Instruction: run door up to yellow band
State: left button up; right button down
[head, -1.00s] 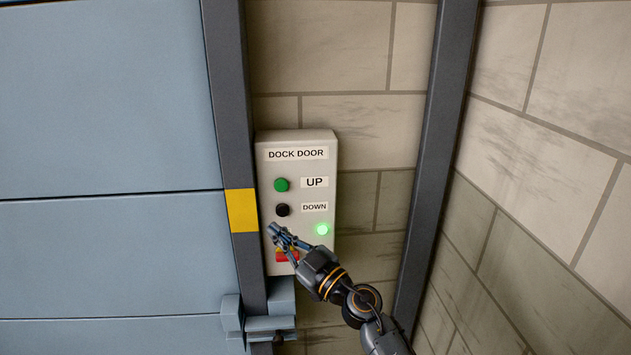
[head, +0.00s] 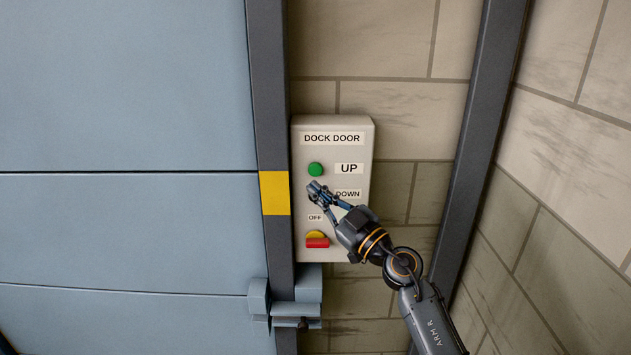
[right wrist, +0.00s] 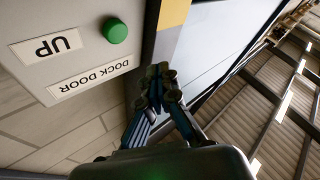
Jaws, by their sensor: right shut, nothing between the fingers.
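The blue-grey panelled door (head: 120,230) fills the left of the head view; one panel seam meets the dark post level with the top of the yellow band (head: 274,193). The door's bottom edge cannot be made out. Right of the post is the DOCK DOOR control box (head: 303,150) with a green UP button (head: 316,169), which also shows in the right wrist view (right wrist: 115,33). My right gripper (head: 315,190) is shut and empty, its tips in front of the DOWN button, which they hide. Whether they touch it cannot be told. My left gripper is out of view.
A red switch on yellow (head: 317,241) sits low on the box, under an OFF label (head: 315,218). A blue-grey bracket (head: 295,310) juts out below the box. A dark upright (head: 485,150) stands to the right against the block wall.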

aim_at(315, 170)
jog(key=w+b, duration=0.4)
jog(key=w, duration=0.2)
jog(key=shift+b, duration=0.3)
jog(key=shift+s, duration=0.1)
dwell(1.1)
jog(key=shift+w, duration=0.45)
